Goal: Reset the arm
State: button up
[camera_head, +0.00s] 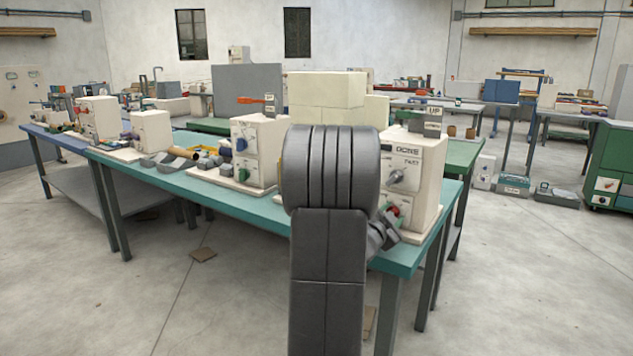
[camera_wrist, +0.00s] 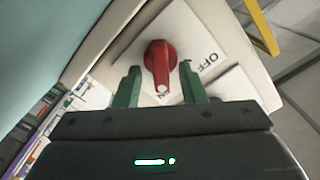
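My gripper (camera_wrist: 160,88) shows in the wrist view with its two green fingers spread apart. In the head view my dark grey arm stands in the middle and hides part of the bench. My gripper is mostly hidden behind it, at the right-hand machine box (camera_head: 416,165), close to a small red knob (camera_head: 404,207) low on its front. That box has a panel reading DONE and a sign reading UP.
The teal bench (camera_head: 215,193) carries another machine box (camera_head: 259,150) left of my arm, with several small parts (camera_head: 205,163) beside it. More boxes stand further left. A green cabinet (camera_head: 612,165) stands at the far right. The floor in front of the bench is mostly clear.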

jog(key=shift+s+a+r+n+p, duration=0.1)
jog(key=shift+a+r+n+p, duration=0.2)
jog(key=shift+n+p, duration=0.55)
jog(key=n+p, duration=0.3)
jog(key=shift+r, duration=0.1)
jog(key=n+p, duration=0.3)
jog(key=p, duration=0.1)
jog(key=shift+a, duration=0.1)
jog(key=shift+w+n+p, duration=0.2)
jog(key=shift+n+p, duration=0.1)
jog(key=shift+n, duration=0.05)
jog(key=shift+f, duration=0.25)
